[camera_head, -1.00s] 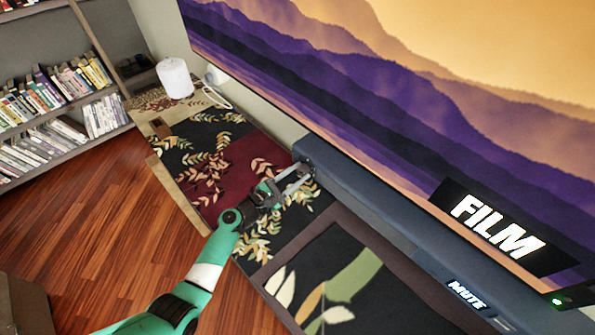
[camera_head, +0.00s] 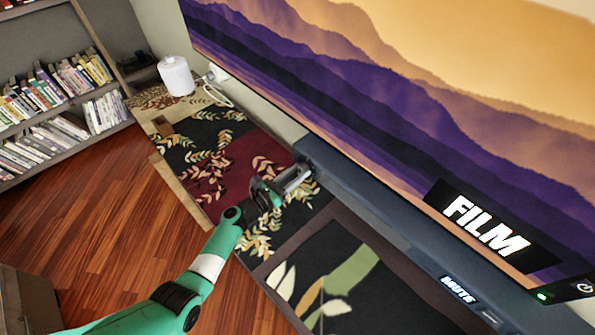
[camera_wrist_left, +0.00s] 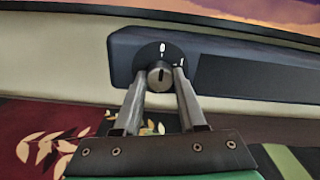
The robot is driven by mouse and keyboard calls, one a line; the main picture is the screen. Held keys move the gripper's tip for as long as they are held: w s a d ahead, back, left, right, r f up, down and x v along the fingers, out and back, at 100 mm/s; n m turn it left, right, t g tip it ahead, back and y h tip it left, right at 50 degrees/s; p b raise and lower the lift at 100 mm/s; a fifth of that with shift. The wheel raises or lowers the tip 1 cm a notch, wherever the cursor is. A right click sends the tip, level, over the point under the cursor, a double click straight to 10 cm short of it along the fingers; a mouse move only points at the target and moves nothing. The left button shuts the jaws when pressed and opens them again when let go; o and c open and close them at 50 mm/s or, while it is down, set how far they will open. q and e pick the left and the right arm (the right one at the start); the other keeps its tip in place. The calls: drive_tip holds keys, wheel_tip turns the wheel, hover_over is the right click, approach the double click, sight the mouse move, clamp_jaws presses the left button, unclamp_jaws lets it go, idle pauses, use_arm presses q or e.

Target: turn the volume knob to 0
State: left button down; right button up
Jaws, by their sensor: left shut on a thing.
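The dial shows a 0 at the top and a 1 at the upper right. The knob's line looks nearly upright, towards the 0. My left gripper (camera_wrist_left: 160,82) has its fingers on both sides of the knob and is shut on it. In the head view my left gripper (camera_head: 298,178) is at the soundbar's left end and hides the knob. My right gripper is not in view.
A display on the soundbar reads MUTE (camera_head: 459,289). The large screen (camera_head: 400,110) above it shows FILM. A patterned rug (camera_head: 235,165) lies below. A white cylinder (camera_head: 176,76) stands at the back, and a bookshelf (camera_head: 55,110) is at the left.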

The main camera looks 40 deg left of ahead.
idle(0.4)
use_arm(q)
drive_tip(key=shift+c, duration=2.4)
unclamp_jaws()
drive_tip(key=shift+s, duration=0.1)
drive_tip(key=shift+s+r+p, duration=0.1)
drive_tip(key=shift+s+p, duration=0.2)
drive_tip(key=s+p, duration=0.3)
drive_tip(key=s, duration=0.8)
drive_tip(key=shift+a+p, duration=0.25)
drive_tip(key=shift+p, duration=0.05)
drive_tip(key=shift+w, duration=0.1)
